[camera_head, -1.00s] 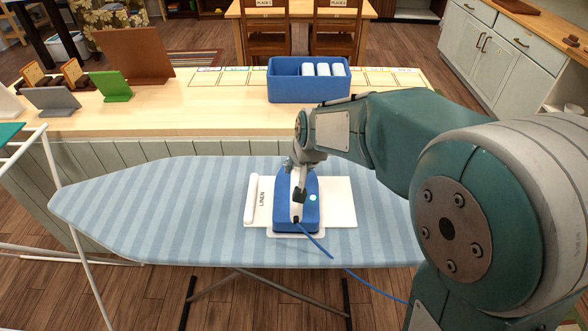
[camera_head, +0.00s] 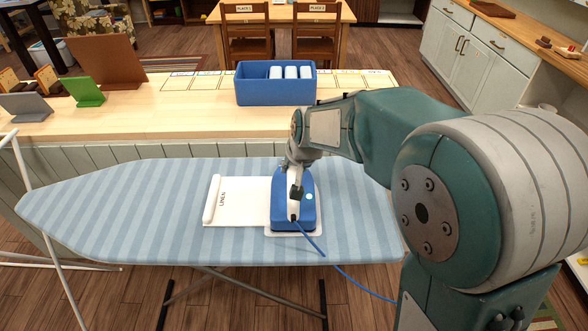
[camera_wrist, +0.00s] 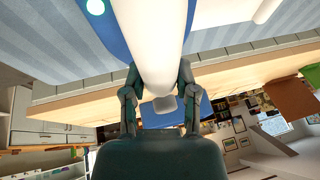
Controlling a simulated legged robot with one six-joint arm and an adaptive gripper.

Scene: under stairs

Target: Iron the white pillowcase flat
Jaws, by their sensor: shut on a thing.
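The white pillowcase (camera_head: 243,205) lies on the blue striped ironing board (camera_head: 110,215). Its left edge is a raised, rolled-looking strip, with LINEN lettering beside it. The blue iron (camera_head: 309,211) with a white handle sits on the right end of the pillowcase and hides that part. A thin pale rim shows around the iron's base. My gripper (camera_head: 295,172) is shut on the iron's handle from above. In the wrist view, the two fingers of my gripper (camera_wrist: 156,88) flank the white handle (camera_wrist: 158,45), and part of the blue body shows.
A blue cord (camera_head: 355,284) trails from the iron off the board's front edge. Behind the board, a wooden counter (camera_head: 170,118) carries a blue bin (camera_head: 275,92) with white rolls and several small stands. The board's left half is clear.

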